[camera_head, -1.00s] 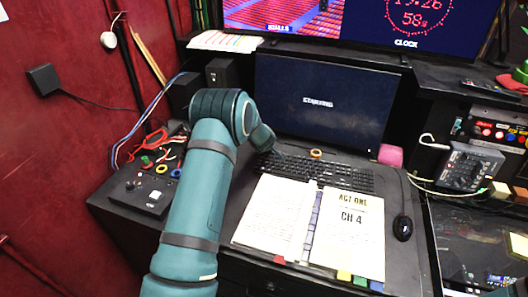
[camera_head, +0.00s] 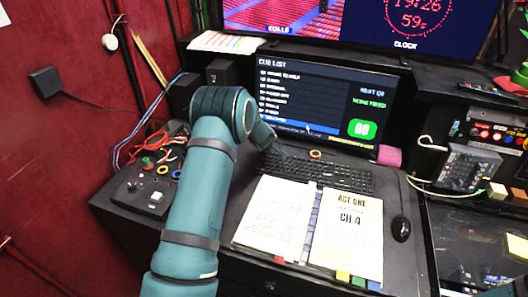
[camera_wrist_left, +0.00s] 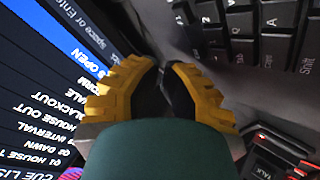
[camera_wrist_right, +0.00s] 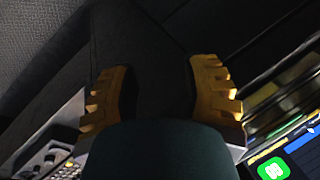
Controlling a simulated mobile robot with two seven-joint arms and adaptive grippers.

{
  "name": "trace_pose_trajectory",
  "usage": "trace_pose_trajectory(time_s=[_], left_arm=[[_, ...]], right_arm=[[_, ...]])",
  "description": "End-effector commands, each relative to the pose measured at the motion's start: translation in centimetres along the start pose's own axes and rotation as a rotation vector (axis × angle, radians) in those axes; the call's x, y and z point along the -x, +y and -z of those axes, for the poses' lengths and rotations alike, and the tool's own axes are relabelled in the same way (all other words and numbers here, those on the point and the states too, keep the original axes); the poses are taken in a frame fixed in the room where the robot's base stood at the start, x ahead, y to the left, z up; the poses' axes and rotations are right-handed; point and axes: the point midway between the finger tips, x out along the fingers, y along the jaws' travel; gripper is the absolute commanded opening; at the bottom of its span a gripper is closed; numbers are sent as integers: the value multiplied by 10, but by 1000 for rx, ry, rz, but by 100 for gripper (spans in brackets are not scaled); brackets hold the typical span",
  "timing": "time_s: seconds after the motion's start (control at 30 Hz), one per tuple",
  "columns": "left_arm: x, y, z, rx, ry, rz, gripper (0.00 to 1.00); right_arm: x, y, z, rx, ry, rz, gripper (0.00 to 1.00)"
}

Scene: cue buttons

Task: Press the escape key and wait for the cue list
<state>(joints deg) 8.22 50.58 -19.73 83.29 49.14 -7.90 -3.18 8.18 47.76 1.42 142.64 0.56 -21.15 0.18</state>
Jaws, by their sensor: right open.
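The monitor (camera_head: 325,98) shows a cue list in rows, one row highlighted blue, and a green GO box. The list also shows in the left wrist view (camera_wrist_left: 45,100), and the GO box in the right wrist view (camera_wrist_right: 273,170). The black keyboard (camera_head: 335,178) lies before it. Its escape key cannot be made out; my left arm covers the keyboard's left end. My left gripper (camera_wrist_left: 162,72) is shut with nothing seen in it, tips between screen and keyboard; contact with a key cannot be told. My right gripper (camera_wrist_right: 163,90) is open and empty, outside the head view.
An open script (camera_head: 345,232) lies in front of the keyboard. A black mouse (camera_head: 401,228) is at its right. A small control box (camera_head: 146,192) and cables are on the left. A pink block (camera_head: 389,155) stands beside the monitor.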

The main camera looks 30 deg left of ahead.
Motion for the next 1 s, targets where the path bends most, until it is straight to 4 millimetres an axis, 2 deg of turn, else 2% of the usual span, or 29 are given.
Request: trace_pose_trajectory(time_s=[0.17,0.6,1.0], left_arm=[[6,4,4,0,0,0,0],[34,25,25,-1,1,0,0],[35,25,25,0,0,0,0]], right_arm=[[7,-3,1,0,0,0,47],[41,-16,6,0,0,0,47],[42,-16,6,0,0,0,47]])
